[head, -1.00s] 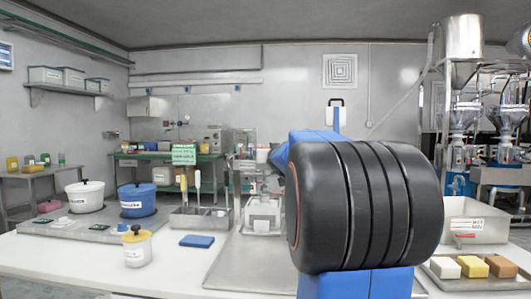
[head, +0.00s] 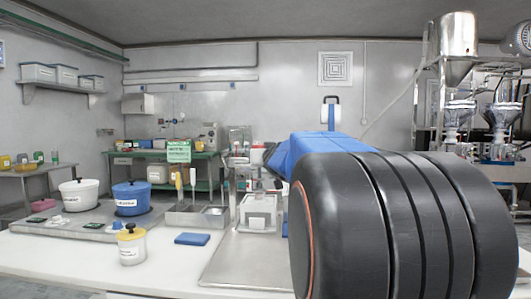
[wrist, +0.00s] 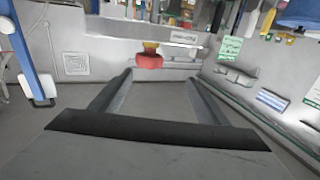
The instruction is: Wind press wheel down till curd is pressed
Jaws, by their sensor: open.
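The press appears to be the narrow frame at mid-picture in the head view, with a clear-walled white box (head: 258,212) at its foot on a metal tray (head: 238,265). My arm covers its right side, and I cannot make out the wheel or any curd there. My gripper's end is mostly hidden behind my arm, near the press's upper part. In the wrist view my gripper (wrist: 160,76) is open, its two fingers apart with nothing between them. A red rounded part (wrist: 149,60) with yellow above it shows beyond the fingertips; I cannot tell what it is.
A white pot (head: 80,194), a blue pot (head: 131,198) and a jar with a yellow lid (head: 131,246) stand at left. A blue cloth (head: 192,239) lies left of the tray. A metal holder (head: 197,217) with upright tools stands behind it. My arm hides the right counter.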

